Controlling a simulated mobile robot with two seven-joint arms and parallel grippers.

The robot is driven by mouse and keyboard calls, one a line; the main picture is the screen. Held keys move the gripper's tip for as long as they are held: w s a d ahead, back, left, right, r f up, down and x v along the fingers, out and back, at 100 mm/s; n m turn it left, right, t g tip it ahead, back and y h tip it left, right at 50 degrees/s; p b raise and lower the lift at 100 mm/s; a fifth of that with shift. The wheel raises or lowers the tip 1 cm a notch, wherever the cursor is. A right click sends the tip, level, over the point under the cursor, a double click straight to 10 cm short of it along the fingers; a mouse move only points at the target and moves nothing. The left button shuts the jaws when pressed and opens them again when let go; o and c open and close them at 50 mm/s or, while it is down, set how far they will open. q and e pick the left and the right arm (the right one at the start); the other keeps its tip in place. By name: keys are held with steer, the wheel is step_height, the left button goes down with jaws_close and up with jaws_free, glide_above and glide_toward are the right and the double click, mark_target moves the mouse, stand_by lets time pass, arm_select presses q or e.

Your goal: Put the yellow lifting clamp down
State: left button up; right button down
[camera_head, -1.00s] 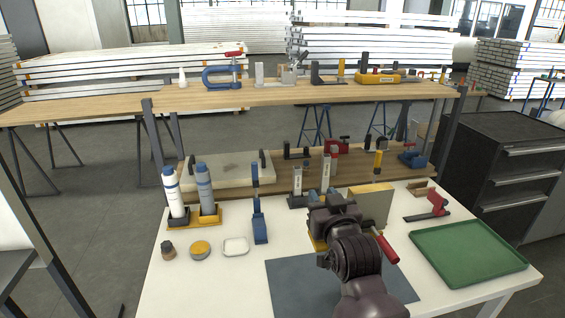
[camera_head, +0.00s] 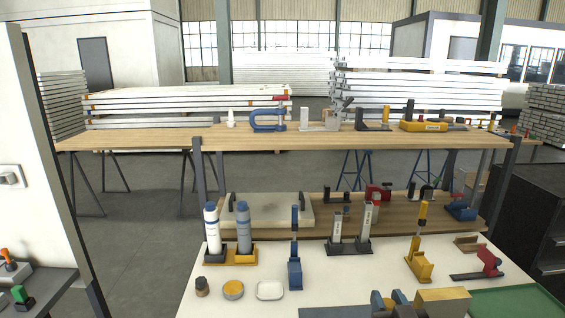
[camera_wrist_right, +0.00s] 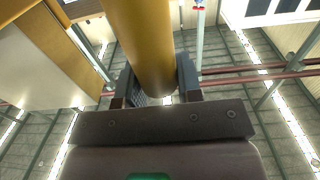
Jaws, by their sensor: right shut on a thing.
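In the right wrist view my right gripper (camera_wrist_right: 155,92) is shut on a smooth yellow, rounded length of the yellow lifting clamp (camera_wrist_right: 140,40). The clamp runs up out of that picture, so its far end is hidden. In the head view only small grey and blue parts by my right gripper (camera_head: 397,300) show at the bottom edge; the held clamp cannot be made out clearly there. A tan block (camera_head: 443,302) is just to their right. Whether the clamp touches the table cannot be told. My left gripper is not in view.
Another yellow clamp (camera_head: 418,266) stands upright on the white table (camera_head: 340,280). A red clamp (camera_head: 489,262) and a green tray (camera_head: 515,302) are at the right. A blue clamp (camera_head: 294,270) and two bottles (camera_head: 244,230) stand left. Some white tabletop between them is clear.

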steer(key=shift+s+d+f, duration=0.25)
steer(key=shift+s+f, duration=0.3)
steer(key=shift+f, duration=0.25)
steer(key=shift+s+d+f, duration=0.2)
steer(key=shift+s+f, duration=0.3)
steer(key=shift+f, duration=0.25)
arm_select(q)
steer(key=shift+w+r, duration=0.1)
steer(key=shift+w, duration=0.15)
